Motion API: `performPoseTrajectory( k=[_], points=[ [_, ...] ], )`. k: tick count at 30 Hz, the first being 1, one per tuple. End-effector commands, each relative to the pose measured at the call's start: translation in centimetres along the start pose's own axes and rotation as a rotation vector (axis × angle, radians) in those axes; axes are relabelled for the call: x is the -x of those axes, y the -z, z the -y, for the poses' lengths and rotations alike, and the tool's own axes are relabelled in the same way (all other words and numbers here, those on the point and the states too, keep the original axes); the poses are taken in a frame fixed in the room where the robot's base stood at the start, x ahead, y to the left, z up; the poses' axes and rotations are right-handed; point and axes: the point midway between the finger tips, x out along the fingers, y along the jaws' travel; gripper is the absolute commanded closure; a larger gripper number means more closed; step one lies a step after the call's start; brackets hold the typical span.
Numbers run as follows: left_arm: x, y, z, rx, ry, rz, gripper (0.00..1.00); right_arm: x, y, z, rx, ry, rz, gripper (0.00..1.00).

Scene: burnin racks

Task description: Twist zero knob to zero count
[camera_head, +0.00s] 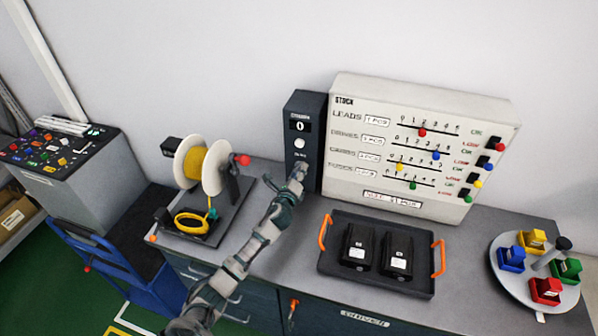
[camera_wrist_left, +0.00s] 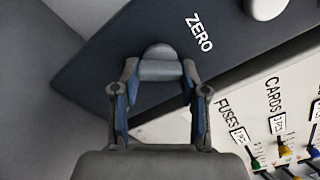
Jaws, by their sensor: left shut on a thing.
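The dark counter box (camera_head: 303,117) stands upright against the wall, left of the stock board. Its display (camera_head: 300,127) reads 0, with a round white button or knob (camera_head: 300,144) below it. My left gripper (camera_head: 298,172) reaches the lower front of this box. In the left wrist view, my left gripper (camera_wrist_left: 158,80) is shut on the grey zero knob (camera_wrist_left: 158,62), one finger on each side, next to the word ZERO. In the head view the gripper hides this knob. My right gripper is not in view.
The white stock board (camera_head: 345,95) with coloured sliders stands just right of the box. A black tray (camera_head: 330,262) with two dark devices lies in front. A cable spool (camera_head: 213,165) stands left of my arm, and a round turntable (camera_head: 510,283) is at far right.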

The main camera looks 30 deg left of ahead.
Motion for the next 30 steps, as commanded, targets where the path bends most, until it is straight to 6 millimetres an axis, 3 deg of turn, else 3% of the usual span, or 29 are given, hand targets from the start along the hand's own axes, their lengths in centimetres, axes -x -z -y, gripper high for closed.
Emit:
performPoseTrajectory(
  k=[15, 30],
  points=[
    [0.0, -0.3, 0.1, 0.458, -0.003, 0.005, 0.91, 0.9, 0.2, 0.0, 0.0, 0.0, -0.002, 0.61],
    [0.0, -0.2, 0.1, 0.668, -0.004, 0.004, 0.91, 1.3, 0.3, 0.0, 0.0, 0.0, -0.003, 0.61]
  ],
)
